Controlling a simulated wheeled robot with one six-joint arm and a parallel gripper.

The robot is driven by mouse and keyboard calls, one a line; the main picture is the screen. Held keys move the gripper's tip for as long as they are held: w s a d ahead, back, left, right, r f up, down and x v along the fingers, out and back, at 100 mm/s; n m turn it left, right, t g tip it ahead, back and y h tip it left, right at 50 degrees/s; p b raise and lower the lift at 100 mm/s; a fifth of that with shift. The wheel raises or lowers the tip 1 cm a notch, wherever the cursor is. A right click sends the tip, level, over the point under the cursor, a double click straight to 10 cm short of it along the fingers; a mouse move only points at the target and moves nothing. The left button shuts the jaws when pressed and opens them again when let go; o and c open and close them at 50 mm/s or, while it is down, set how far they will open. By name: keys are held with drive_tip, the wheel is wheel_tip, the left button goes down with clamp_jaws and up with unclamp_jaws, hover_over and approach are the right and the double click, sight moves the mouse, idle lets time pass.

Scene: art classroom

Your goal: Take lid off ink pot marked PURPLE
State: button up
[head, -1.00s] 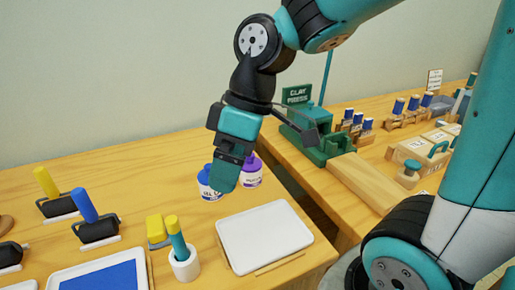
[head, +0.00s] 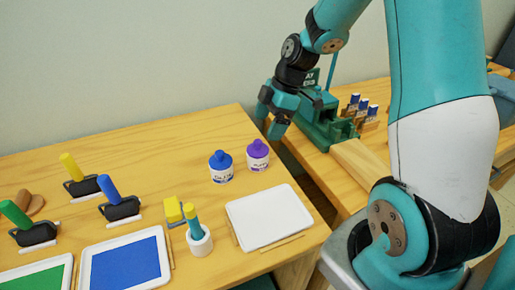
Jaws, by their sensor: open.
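The ink pot with the purple lid (head: 258,148) stands upright on the wooden table near its right edge. Its white label (head: 259,164) is too small to read surely. The lid is on the pot. A second pot with a blue lid (head: 221,159) stands just left of it. My gripper (head: 273,130) is to the right of and behind the purple-lidded pot, apart from it, near the gap between the two tables. It is open and I see nothing in it.
A white tray (head: 268,217) lies in front of the pots. A white cup (head: 199,240) with a teal-handled tool stands left of it. Rollers with blue (head: 109,188) and yellow (head: 72,167) handles lie farther left. A green clay press (head: 322,125) stands on the right table.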

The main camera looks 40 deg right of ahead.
sight(259, 141)
drive_tip(key=shift+x, duration=3.55)
drive_tip(key=shift+r, duration=0.1)
drive_tip(key=c, duration=1)
